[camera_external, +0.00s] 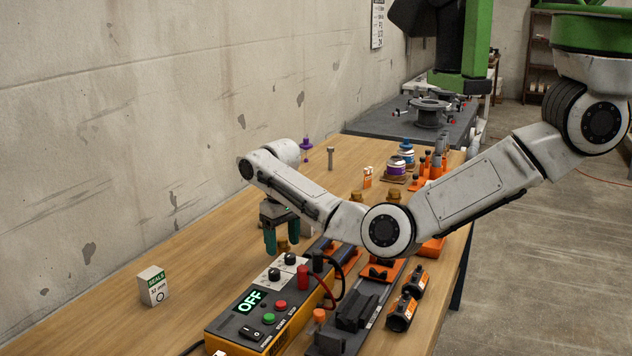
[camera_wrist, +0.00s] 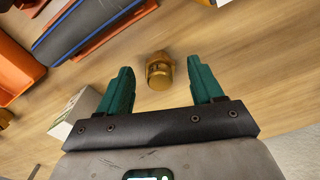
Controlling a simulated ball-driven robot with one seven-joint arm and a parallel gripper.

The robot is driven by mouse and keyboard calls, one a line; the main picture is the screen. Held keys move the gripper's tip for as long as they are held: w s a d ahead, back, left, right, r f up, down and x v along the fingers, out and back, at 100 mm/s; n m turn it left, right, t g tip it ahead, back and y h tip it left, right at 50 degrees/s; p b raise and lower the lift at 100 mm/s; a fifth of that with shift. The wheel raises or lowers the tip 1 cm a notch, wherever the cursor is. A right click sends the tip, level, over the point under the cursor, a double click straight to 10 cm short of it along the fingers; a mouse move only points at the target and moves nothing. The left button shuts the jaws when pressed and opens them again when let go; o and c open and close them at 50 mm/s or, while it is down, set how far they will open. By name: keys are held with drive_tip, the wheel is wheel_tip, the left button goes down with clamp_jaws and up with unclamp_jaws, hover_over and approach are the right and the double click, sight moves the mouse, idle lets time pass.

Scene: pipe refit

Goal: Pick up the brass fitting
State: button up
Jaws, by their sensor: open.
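The brass fitting (camera_wrist: 160,72) is a short golden piece on the wooden table. In the wrist view it lies between the tips of my open green fingers, with bare table showing on both sides of it. In the external view the fitting (camera_external: 283,246) shows low beside the fingers and is partly hidden. My gripper (camera_external: 281,236) points down over the table, open and empty. I cannot tell the exact height of the fingertips above the table.
An orange control box (camera_external: 262,305) reading OFF stands in front of my gripper. A seals box (camera_external: 153,286) stands to the left. Black pipe clamps (camera_external: 357,312) and orange-black couplings (camera_external: 401,312) lie to the right. A pale box (camera_wrist: 76,112) is near my left finger in the wrist view.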

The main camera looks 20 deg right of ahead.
drive_tip(key=shift+f, duration=0.2)
drive_tip(key=c, duration=1.1)
drive_tip(key=shift+r, duration=0.1)
drive_tip(key=shift+c, duration=0.2)
drive_tip(key=shift+r, duration=0.45)
wheel_tip(320, 180, up, 2)
drive_tip(key=shift+r, duration=0.1)
drive_tip(key=s+d+r+p, duration=0.6)
drive_tip(key=s+r+p, duration=0.2)
drive_tip(key=s, duration=0.4)
drive_tip(key=shift+s+r, duration=0.35)
drive_tip(key=shift+r, duration=0.55)
